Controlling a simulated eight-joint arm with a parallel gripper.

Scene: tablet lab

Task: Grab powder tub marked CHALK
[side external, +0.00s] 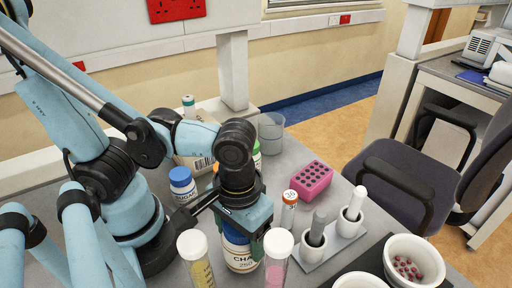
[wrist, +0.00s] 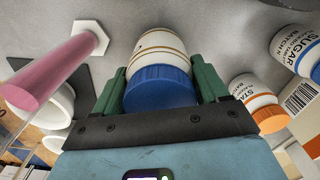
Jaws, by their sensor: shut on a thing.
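The powder tub marked CHALK (side external: 240,262) is a white tub with a blue lid. In the side view its label reads "CHA", the rest cut off, and it stands upright among the bench items. My gripper (side external: 241,238) comes from above with its green fingers on either side of the tub's top. In the wrist view the tub's blue lid (wrist: 158,92) sits between the two fingers of my gripper (wrist: 160,80), and it is shut on the tub. I cannot tell whether the tub's base touches the bench.
A blue-lidded SUGAR tub (side external: 182,187) and an orange-lidded tub (wrist: 257,100) stand close by. Tubes of yellow (side external: 199,268) and pink (side external: 277,262) powder stand in front. A pink rack (side external: 311,179), pestles in cups (side external: 313,247) and a tablet bowl (side external: 394,250) are to the right.

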